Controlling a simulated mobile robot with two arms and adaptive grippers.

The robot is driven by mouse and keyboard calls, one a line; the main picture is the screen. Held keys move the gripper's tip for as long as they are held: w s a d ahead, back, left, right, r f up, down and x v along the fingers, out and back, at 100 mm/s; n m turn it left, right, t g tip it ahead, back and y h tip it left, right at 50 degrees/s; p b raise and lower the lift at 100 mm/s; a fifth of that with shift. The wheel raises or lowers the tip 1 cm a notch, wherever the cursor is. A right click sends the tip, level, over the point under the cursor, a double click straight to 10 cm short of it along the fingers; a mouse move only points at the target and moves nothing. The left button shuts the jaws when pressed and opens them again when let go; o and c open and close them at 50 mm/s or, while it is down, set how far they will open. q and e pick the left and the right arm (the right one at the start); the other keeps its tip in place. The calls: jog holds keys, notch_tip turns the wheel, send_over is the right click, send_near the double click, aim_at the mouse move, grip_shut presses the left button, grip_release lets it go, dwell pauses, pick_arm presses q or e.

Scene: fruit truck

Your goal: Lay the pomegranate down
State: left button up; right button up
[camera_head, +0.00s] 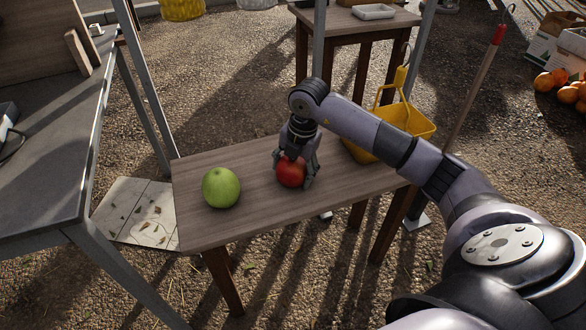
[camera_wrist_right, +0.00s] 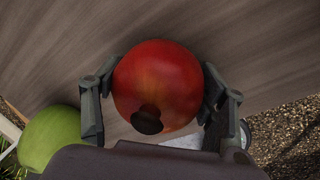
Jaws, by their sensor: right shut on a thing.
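The red pomegranate (camera_head: 290,172) is at the middle of the small wooden table (camera_head: 250,209). My right gripper (camera_head: 296,178) comes down from above and is shut on it. In the right wrist view the pomegranate (camera_wrist_right: 158,84) sits between the two fingers (camera_wrist_right: 158,100), with its dark crown end facing the camera. It is at or just above the tabletop; I cannot tell whether it touches. My left gripper is not in view.
A green apple-like fruit (camera_head: 221,188) stands on the table to the left. A yellow basket (camera_head: 402,121) is at the table's right end, behind my right arm. A grey-topped table (camera_head: 50,165) stands at the left. Bare tabletop lies between the two fruits.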

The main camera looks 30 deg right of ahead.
jog(key=o, duration=1.4)
jog(key=shift+c, duration=0.2)
